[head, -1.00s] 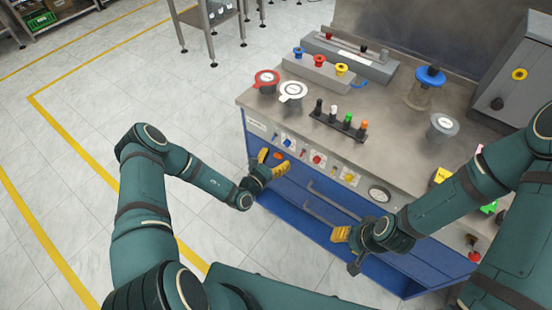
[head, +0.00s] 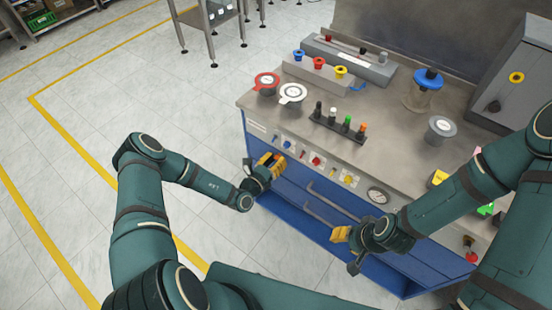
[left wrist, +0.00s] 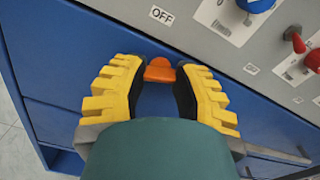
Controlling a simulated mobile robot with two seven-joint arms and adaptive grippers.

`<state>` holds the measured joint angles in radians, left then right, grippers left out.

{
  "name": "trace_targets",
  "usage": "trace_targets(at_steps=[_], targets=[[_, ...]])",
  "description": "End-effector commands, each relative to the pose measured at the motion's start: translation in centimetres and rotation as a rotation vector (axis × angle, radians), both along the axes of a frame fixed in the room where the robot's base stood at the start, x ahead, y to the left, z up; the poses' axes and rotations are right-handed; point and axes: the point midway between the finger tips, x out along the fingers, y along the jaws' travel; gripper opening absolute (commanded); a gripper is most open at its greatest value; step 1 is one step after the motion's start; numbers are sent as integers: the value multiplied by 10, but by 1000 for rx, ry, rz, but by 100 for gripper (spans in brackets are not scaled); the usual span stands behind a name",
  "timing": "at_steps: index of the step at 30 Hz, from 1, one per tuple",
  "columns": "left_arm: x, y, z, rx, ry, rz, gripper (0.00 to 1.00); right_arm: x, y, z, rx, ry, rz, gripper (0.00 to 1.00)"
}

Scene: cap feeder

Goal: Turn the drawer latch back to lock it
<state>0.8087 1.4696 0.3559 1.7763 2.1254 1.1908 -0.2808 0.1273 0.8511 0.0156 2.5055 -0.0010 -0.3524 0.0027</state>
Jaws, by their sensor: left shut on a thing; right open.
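The orange latch (left wrist: 160,70) sits on the blue drawer front (left wrist: 60,45), just below the grey panel, in the left wrist view. My left gripper (left wrist: 160,78) has its yellow, black-lined fingers around the latch, one on each side, and is shut on it. In the head view my left gripper (head: 271,160) is at the upper left of the blue front and hides the latch. Which way the latch is turned is hard to tell. My right gripper (head: 340,235) is open and empty, in front of the blue cabinet, below the grey handle bar (head: 331,199).
The grey panel above carries knobs, a red lever (left wrist: 294,38) and an OFF label (left wrist: 162,15). The steel worktop (head: 385,105) holds caps, a jar (head: 424,95) and a row of coloured pegs.

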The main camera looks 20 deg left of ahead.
Motion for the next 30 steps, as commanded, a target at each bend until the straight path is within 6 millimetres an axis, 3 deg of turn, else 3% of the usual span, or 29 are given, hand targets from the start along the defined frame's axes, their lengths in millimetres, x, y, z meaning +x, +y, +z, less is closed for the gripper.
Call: trace_targets(at_steps=[30], targets=[[0, 0, 0, -900, 326, 2, 0, -3, 0, 16, 1, 8, 2, 41]])
